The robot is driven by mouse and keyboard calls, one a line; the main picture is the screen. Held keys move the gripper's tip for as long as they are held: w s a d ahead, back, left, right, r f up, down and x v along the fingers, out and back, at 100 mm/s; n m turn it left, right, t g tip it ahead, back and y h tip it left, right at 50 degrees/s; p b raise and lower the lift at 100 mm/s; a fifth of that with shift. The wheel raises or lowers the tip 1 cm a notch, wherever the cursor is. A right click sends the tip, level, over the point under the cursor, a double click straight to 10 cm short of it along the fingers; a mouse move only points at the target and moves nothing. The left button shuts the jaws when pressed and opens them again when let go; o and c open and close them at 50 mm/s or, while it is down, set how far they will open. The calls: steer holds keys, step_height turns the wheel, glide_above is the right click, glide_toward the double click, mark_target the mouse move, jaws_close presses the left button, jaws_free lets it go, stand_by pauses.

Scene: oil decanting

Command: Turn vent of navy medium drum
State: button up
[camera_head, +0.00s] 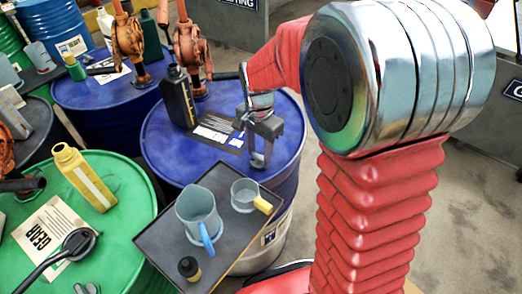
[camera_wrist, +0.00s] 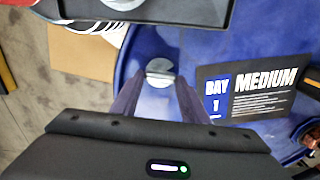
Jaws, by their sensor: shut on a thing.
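The navy medium drum (camera_head: 165,140) stands in the middle of the head view; its blue lid also fills much of the wrist view (camera_wrist: 225,50). A printed sheet reading "BAY 1 MEDIUM" (camera_wrist: 255,92) lies on the lid. The vent is a small round silver cap (camera_wrist: 160,68) on the lid, between my fingertips. My gripper (camera_head: 258,158) reaches down to the right part of the lid, and its two dark fingers (camera_wrist: 160,85) are shut on the vent. In the head view the fingers mostly hide the vent.
A black bottle (camera_head: 178,97) and an orange pump (camera_head: 190,50) stand on the lid. A green drum (camera_head: 130,180) is at left.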

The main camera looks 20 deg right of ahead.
steer(key=n, duration=0.4)
steer(key=shift+w+a+r, duration=0.1)
steer(key=shift+w+a, duration=0.1)
steer(key=n, duration=0.4)
steer(key=shift+a, duration=0.1)
steer(key=n, duration=0.3)
steer(key=shift+n, duration=0.3)
steer(key=shift+a+n, duration=0.1)
steer(key=shift+n, duration=1.7)
steer(key=o, duration=1.1)
steer(key=shift+c, duration=0.2)
